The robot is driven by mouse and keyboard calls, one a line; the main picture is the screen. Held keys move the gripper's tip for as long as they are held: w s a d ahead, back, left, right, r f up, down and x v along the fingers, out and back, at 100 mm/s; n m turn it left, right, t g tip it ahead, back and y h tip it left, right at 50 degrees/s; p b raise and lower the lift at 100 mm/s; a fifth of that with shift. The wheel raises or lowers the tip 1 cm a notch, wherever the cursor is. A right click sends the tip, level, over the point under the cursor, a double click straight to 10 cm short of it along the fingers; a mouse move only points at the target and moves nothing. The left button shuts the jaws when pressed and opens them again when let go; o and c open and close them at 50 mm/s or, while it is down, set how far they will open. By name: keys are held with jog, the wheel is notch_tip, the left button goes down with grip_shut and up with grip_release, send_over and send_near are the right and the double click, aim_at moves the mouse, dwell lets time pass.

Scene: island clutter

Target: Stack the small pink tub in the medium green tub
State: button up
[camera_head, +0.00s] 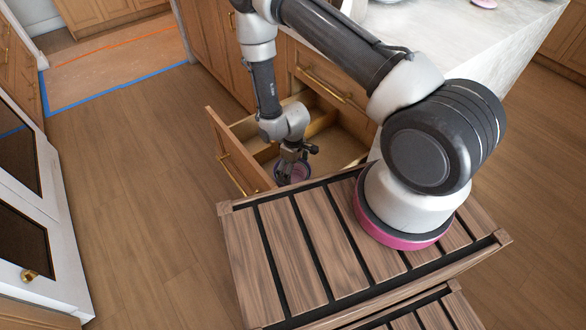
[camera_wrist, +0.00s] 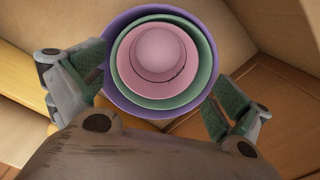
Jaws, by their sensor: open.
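In the wrist view, the small pink tub (camera_wrist: 128,68) sits inside the medium green tub (camera_wrist: 205,75), which sits inside a larger purple tub (camera_wrist: 110,82). A round pink piece lies in the middle of the pink tub; I cannot tell whether it is the tub's floor or a separate thing. My gripper (camera_wrist: 145,108) is open, with one finger on each side of the nested tubs and gaps visible. In the head view, my gripper (camera_head: 291,165) points down into an open drawer, over the purple tub (camera_head: 303,172), and hides part of it.
The open wooden drawer (camera_head: 228,155) has inner dividers (camera_head: 320,124) and walls close around the tubs. A pale countertop (camera_head: 460,45) lies above it at the right. Clear wooden floor (camera_head: 130,180) is at the left.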

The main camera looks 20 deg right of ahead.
jog(key=w+d+r+m+t, duration=0.1)
jog(key=w+r, duration=0.1)
jog(key=r, duration=1.2)
jog(key=w+d+r+m, duration=0.1)
jog(key=d+r, duration=0.1)
jog(key=r, duration=1.2)
jog(key=s+d+r+m+t, duration=0.1)
jog(key=s+d+r, duration=0.1)
jog(key=r, duration=0.6)
jog(key=s+d+r+m, duration=0.1)
jog(key=d+r, duration=0.2)
jog(key=r, duration=0.5)
jog(key=s+d+r+m+t, duration=0.1)
jog(key=s+d+r+m, duration=0.1)
jog(key=s+r, duration=0.5)
jog(key=s+d+r+m+t, duration=0.1)
jog(key=s+d+r+m, duration=0.1)
jog(key=s+d+r, duration=0.3)
jog(key=s+r, duration=0.3)
jog(key=s, duration=0.4)
